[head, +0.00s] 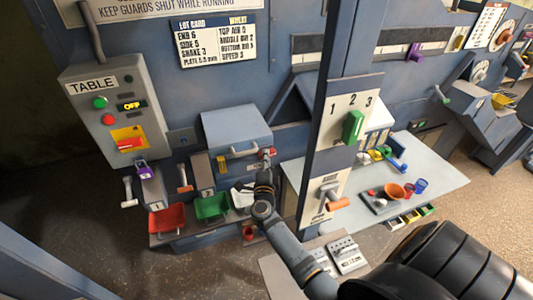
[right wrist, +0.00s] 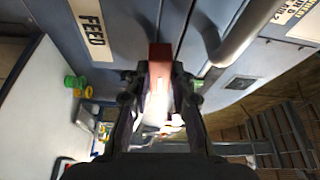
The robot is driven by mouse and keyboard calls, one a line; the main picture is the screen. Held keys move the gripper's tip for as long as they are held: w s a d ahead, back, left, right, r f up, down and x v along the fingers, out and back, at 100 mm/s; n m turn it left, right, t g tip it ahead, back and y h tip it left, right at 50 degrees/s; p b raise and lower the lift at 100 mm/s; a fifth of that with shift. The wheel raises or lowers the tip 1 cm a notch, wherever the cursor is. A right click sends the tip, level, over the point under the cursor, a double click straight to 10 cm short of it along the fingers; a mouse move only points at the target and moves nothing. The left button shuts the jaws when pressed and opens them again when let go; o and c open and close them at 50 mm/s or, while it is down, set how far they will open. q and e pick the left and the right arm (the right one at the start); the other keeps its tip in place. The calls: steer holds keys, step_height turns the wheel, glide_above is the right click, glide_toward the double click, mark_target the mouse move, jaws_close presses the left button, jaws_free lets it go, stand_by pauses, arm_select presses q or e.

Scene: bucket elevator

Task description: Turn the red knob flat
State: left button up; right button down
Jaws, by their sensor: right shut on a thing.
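The red knob (right wrist: 160,68) is a bar between the fingertips of my right gripper (right wrist: 160,88) in the right wrist view. The fingers are shut on its two sides. Its long side runs up and down in that view, roughly along the line of the FEED lettering (right wrist: 90,28). In the head view my right gripper (head: 265,168) is at the right end of the grey hooded box, and only a little red (head: 268,152) shows there, so the knob's tilt is unclear. My left gripper is not in view.
A grey TABLE switch box (head: 103,107) with another red handle (head: 130,143) stands at the left. Red (head: 167,218) and green (head: 211,206) bins sit below the hooded box (head: 235,128). A blue post (head: 325,120) stands right of my gripper, before a pale table (head: 440,180).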

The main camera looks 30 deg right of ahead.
steer(key=shift+m+p, duration=0.6)
steer(key=shift+m, duration=0.1)
steer(key=c, duration=1.2)
jaws_free()
steer(key=shift+o, duration=0.2)
steer(key=v, duration=0.7)
steer(key=shift+s+a, duration=0.15)
steer(key=shift+a, duration=0.05)
steer(key=shift+r, duration=0.1)
